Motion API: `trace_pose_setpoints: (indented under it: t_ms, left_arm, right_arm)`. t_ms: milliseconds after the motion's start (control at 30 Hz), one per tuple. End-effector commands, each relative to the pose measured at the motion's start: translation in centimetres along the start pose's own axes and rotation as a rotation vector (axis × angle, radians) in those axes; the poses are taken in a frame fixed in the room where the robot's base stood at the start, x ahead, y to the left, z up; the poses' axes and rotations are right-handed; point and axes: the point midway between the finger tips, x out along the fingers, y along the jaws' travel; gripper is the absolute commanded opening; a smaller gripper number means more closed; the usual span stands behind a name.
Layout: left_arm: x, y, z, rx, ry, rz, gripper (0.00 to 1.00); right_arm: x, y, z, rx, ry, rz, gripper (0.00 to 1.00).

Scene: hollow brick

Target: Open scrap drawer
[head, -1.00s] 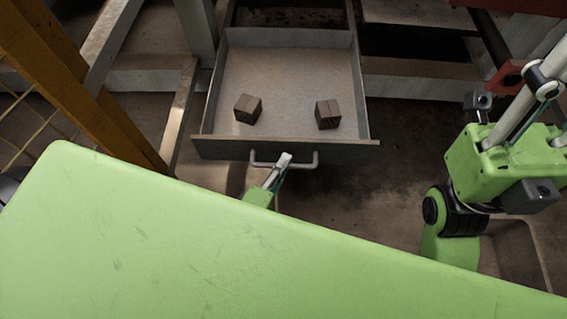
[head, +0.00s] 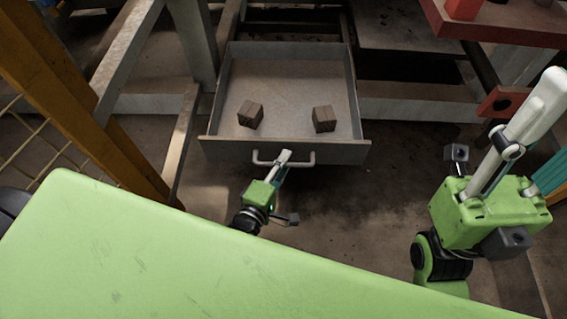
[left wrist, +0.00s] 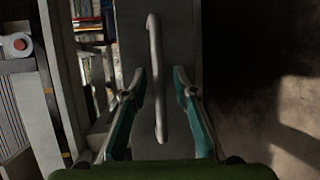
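The scrap drawer (head: 290,88) is pulled out of the frame in the head view, with its inside showing. Its front panel (head: 330,152) carries a pale bar handle (head: 302,162), which also shows in the left wrist view (left wrist: 155,75). My left gripper (head: 284,156) is at the handle. In the left wrist view, the fingers of my left gripper (left wrist: 159,72) are apart, one on each side of the bar, with gaps visible. My right gripper (head: 545,88) is raised at the right, away from the drawer; its finger spacing is unclear.
Two brown blocks (head: 250,114) (head: 324,119) lie inside the drawer. A yellow post (head: 85,110) and grey frame legs (head: 193,45) stand on the left. A red surface (head: 490,22) is at the upper right. Bare floor (head: 350,220) lies before the drawer.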

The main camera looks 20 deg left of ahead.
Motion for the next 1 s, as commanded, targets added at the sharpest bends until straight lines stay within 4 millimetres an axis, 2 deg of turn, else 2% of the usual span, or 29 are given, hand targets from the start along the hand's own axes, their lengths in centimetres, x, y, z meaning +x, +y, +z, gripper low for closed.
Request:
trace_pose_setpoints:
  t_ms: [233,367,800,1000]
  left_arm:
    - [-0.1,0.0,0.0,-0.001,0.000,0.000,0.26]
    - [-1.2,-0.1,0.0,0.000,0.000,-0.002,0.26]
    - [-9.9,-0.1,0.0,0.000,-0.001,-0.004,0.26]
    - [-11.8,0.0,0.0,0.000,0.000,-0.001,0.26]
  right_arm:
    - [0.1,0.0,0.0,-0.001,0.002,0.000,0.40]
    - [0.1,0.0,0.0,-0.001,0.002,0.000,0.40]
    - [0.1,0.0,0.0,0.000,0.001,0.000,0.40]
    - [0.1,0.0,0.0,0.000,0.001,0.000,0.40]
